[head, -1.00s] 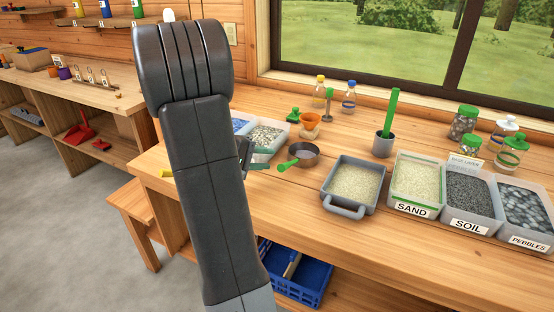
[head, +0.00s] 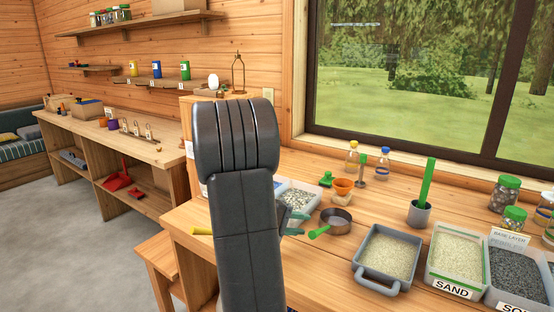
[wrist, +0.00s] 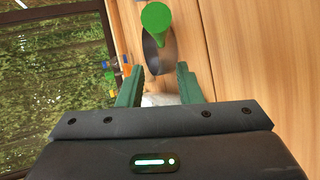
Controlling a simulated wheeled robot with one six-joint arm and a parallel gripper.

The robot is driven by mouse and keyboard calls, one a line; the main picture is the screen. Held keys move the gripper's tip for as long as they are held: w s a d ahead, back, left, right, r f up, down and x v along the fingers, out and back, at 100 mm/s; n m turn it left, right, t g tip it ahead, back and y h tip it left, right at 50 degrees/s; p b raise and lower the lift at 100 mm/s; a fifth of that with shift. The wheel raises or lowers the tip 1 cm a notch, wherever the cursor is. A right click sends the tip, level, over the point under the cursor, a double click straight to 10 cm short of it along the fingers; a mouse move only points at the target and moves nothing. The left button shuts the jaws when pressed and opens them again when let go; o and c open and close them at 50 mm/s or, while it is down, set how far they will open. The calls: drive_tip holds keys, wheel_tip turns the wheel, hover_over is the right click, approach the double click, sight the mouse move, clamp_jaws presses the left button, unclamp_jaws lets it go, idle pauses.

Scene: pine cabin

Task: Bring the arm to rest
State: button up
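My arm rises in the middle of the head view and hides part of the bench. My gripper (wrist: 160,72) shows in the wrist view with its two green fingers apart and nothing held between them. A metal pan (wrist: 158,52) with a green handle (wrist: 156,18) lies beyond the fingertips. In the head view, the green fingers of my gripper (head: 294,222) show partly, just right of my arm, close to the pan (head: 336,221). The rest of the gripper is hidden behind my arm.
The bench holds a grey tray of pale grains (head: 388,255), a sand bin (head: 455,260), a soil bin (head: 517,275), a grey cup with a green stick (head: 420,214), bottles and jars. A tray of pebbles (head: 299,198) stands behind the gripper. Open floor (head: 75,230) lies left.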

sight(321, 227)
drive_tip(key=x, duration=0.8)
drive_tip(key=shift+w+d+f, duration=0.1)
drive_tip(key=shift+d+f, duration=0.15)
drive_tip(key=shift+d, duration=0.05)
drive_tip(key=shift+a+r, duration=0.1)
drive_tip(key=shift+r, duration=0.7)
